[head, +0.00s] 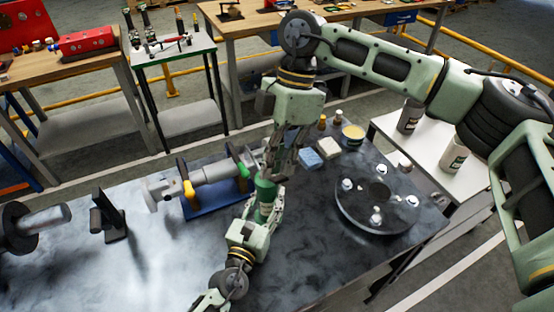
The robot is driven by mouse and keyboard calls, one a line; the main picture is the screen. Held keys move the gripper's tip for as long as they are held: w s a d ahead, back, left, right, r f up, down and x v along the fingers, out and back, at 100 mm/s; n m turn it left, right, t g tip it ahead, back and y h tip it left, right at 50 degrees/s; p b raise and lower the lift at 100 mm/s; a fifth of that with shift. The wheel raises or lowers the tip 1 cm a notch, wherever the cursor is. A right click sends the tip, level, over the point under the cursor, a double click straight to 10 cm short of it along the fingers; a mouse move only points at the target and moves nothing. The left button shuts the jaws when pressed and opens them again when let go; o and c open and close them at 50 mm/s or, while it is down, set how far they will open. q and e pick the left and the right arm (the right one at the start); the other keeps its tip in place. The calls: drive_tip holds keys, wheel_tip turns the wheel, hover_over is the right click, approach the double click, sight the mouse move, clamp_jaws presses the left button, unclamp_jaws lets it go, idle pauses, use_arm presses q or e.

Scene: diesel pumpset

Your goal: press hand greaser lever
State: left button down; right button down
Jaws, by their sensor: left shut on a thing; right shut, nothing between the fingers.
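The hand greaser appears to be the green cylinder (266,188) above the dark table in the head view. My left gripper (264,208) reaches up from below and is shut on it. My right gripper (276,166) comes down from above with its fingers shut, empty, close to the greaser's top. I cannot tell whether it touches. The lever is not clearly visible; the gripper fingers hide much of that area.
A grey shaft assembly (212,172) with yellow and green parts rests on a blue stand (214,200) left of my grippers. A round dark plate (380,222) with several pale fittings lies right. Blue (309,159) and pale (329,147) blocks sit behind. The front-left tabletop has free room.

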drive_tip(key=shift+s+d+f, duration=0.15)
drive_tip(key=shift+s+f, duration=0.05)
drive_tip(key=shift+s+f+t, duration=0.15)
drive_tip(key=shift+s+t, duration=0.05)
drive_tip(key=shift+t, duration=0.2)
drive_tip(key=s+d+f+t+y, duration=0.1)
drive_tip(key=s+d+f+t, duration=0.1)
drive_tip(key=f, duration=0.7)
drive_tip(key=shift+s+f+n+t+y, duration=0.3)
drive_tip(key=shift+s+f+t, duration=0.15)
drive_tip(key=shift+s, duration=0.75)
drive_tip(key=shift+r, duration=0.15)
